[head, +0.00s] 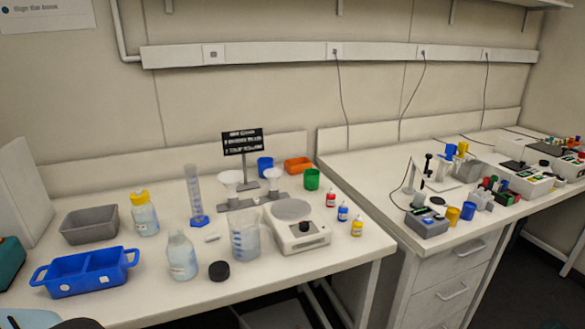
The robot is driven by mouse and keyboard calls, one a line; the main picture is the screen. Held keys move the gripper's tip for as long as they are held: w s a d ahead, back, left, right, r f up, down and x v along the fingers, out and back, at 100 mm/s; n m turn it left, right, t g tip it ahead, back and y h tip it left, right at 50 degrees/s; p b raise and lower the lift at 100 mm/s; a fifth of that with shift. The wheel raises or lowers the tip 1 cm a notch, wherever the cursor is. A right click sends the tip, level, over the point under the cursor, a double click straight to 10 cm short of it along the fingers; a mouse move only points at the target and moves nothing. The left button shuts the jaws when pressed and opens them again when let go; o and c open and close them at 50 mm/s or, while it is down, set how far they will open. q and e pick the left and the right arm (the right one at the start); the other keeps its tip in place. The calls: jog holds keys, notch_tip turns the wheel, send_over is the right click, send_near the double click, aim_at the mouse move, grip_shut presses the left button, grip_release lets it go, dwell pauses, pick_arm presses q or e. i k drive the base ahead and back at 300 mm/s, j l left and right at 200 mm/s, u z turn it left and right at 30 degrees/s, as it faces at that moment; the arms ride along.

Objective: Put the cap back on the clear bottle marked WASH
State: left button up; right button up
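A clear bottle (181,258) with no cap stands upright on the left bench, near its front edge. It has a pale label, too small to read. A black cap (219,270) lies on the bench just right of the bottle and apart from it. A second clear bottle (145,218) with a yellow cap on stands farther back and to the left; its label is also unreadable. Neither of my grippers shows in the head view.
A blue two-part tray (82,284) and a grey bin (90,226) stand left of the open bottle. A beaker (244,238), a measuring cylinder (195,192) and a white scale (299,234) stand behind and right. Bare bench lies around the cap.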

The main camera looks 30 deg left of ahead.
aim_at(180, 254)
jog(key=u, duration=1.75)
